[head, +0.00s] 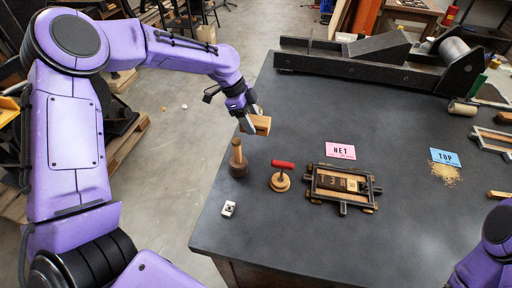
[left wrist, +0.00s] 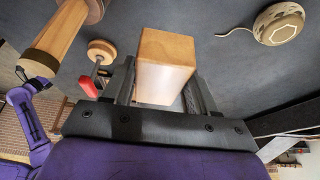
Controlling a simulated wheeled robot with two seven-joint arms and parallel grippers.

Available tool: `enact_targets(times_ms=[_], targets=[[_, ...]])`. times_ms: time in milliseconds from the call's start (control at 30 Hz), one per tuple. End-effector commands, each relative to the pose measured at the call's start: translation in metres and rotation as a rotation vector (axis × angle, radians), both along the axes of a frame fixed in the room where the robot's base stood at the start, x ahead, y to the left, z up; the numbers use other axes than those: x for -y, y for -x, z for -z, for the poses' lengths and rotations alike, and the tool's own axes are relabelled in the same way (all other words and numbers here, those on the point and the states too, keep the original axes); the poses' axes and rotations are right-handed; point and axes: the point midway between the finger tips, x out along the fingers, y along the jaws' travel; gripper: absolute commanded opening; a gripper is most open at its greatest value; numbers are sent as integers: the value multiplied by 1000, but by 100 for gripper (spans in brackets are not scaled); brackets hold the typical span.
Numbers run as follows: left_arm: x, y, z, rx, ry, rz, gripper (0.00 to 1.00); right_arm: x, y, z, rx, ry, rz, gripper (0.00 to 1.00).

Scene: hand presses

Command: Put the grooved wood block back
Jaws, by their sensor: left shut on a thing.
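A tan wood block (head: 261,125) is between the fingers of my left gripper (head: 251,120), at the left edge of the table. It also shows in the left wrist view (left wrist: 166,62), with a black finger on each side. Its groove cannot be made out clearly. The block appears raised off the table top. The wooden-handled tool (head: 237,160) stands just below it in the head view. My right gripper is out of view; only part of my right arm shows at the lower right.
A red-handled tool (head: 281,178), a framed type tray (head: 325,197), a pink NET card (head: 340,150) and a small white piece (head: 228,209) lie nearby. A blue TOP card (head: 445,158) is farther right. A large press (head: 370,65) spans the back.

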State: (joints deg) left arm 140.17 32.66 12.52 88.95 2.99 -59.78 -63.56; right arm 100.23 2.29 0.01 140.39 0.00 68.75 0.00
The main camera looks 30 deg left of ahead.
Motion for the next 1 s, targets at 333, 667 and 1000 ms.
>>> enact_targets(times_ms=[333, 667, 1000], targets=[[1, 1, 64, -7, -1, 2, 18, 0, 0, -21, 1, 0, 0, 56], [1, 0, 92, -2, -2, 3, 18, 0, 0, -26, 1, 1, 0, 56], [1, 0, 94, -3, -1, 2, 83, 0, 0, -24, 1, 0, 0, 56]])
